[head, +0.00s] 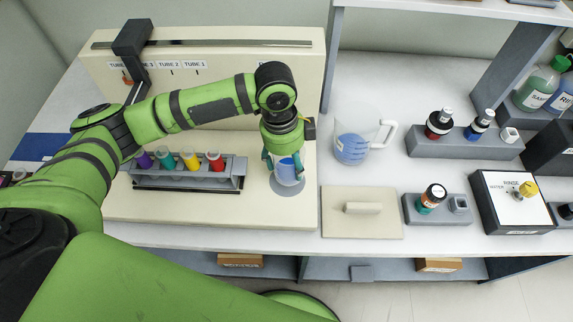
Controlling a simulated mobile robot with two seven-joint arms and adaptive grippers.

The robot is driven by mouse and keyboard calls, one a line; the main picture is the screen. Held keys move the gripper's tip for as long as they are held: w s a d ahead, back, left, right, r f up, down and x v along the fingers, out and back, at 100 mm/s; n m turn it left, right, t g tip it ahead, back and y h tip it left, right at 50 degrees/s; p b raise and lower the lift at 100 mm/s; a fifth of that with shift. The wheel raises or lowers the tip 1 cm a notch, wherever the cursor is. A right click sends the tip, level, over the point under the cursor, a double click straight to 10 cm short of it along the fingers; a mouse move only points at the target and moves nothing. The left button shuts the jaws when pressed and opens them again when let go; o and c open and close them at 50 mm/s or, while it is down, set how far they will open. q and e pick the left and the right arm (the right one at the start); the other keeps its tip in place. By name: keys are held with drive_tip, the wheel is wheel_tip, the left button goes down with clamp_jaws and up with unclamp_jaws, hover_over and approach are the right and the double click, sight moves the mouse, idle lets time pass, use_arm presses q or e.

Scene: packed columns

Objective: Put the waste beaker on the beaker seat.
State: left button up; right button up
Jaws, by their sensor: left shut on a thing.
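The waste beaker (288,178), a small clear cup with blue at its upper part, is upright between the fingers of my left gripper (284,162). The gripper points down and is shut on it. The beaker seat (289,190) is a grey round disc on the cream base board, directly under the beaker. The beaker covers part of the seat. I cannot tell whether the beaker's bottom touches it. My right gripper is not in view.
A rack (187,182) with several coloured tubes stands left of the seat. A handled jug (352,150) with blue liquid stands to the right. A cream lidded plate (361,222) and a grey bottle block (437,213) lie front right. A cream back panel (230,95) rises behind my arm.

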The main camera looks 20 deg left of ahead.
use_arm(q)
drive_tip(key=shift+w+a+f, duration=0.2)
drive_tip(key=shift+a+f, duration=0.05)
drive_tip(key=shift+f, duration=0.25)
wheel_tip(320, 180, down, 2)
drive_tip(key=shift+f+p, duration=0.2)
drive_tip(key=shift+p, duration=0.2)
drive_tip(key=shift+f, duration=0.55)
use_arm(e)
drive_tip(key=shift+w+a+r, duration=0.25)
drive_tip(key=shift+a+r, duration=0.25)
use_arm(q)
drive_tip(key=o, duration=1.2)
drive_tip(key=shift+f, duration=0.15)
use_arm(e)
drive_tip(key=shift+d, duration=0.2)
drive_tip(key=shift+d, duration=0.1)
